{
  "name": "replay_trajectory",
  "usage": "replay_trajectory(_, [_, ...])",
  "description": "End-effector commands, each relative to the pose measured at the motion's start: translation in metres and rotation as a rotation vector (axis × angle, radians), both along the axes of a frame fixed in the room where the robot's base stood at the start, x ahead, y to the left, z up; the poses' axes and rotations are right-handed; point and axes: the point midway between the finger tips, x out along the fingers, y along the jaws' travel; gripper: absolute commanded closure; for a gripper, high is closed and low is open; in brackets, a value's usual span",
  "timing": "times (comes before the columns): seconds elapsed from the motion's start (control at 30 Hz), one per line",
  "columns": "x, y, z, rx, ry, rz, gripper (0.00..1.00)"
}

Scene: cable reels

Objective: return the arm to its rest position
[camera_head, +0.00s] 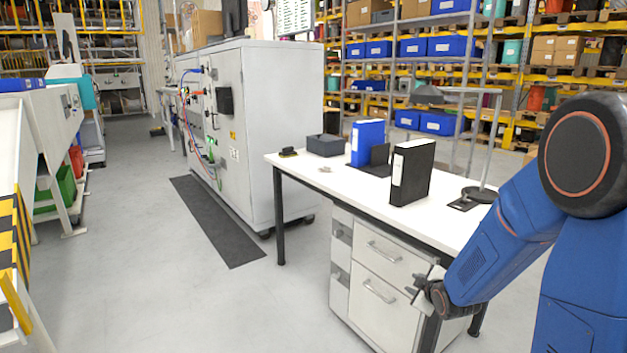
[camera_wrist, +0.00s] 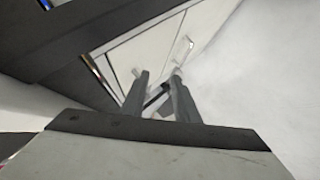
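My blue arm reaches in from the right edge of the head view, bent at a dark round joint, with its lower link slanting down to the left. My gripper (camera_head: 413,285) is at its end, in front of the white drawer cabinet (camera_head: 373,292) under the desk. In the wrist view the two dark fingers of my gripper (camera_wrist: 158,80) stand apart with nothing held between them. The cabinet's pale fronts and a handle show beyond the fingertips. I cannot tell whether the fingers touch the cabinet.
The white desk (camera_head: 345,179) holds a black binder (camera_head: 412,172), a blue binder (camera_head: 367,143), a grey box (camera_head: 325,145) and a lamp (camera_head: 480,194). A large grey machine cabinet (camera_head: 285,130) stands behind. A dark mat (camera_head: 217,220) lies on the floor.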

Motion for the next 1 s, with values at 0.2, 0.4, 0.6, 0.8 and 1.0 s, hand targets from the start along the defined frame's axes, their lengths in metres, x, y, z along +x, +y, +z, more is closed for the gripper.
replay_trajectory(0.2, [-0.037,-0.002,0.039,0.082,0.077,-0.106,0.72])
replay_trajectory(0.4, [-0.078,-0.003,0.069,0.163,0.151,-0.210,0.72])
replay_trajectory(0.6, [-0.127,-0.001,0.095,0.250,0.225,-0.317,0.72])
replay_trajectory(0.8, [-0.181,0.003,0.117,0.338,0.296,-0.425,0.72])
replay_trajectory(1.0, [-0.240,0.009,0.135,0.426,0.369,-0.531,0.72])
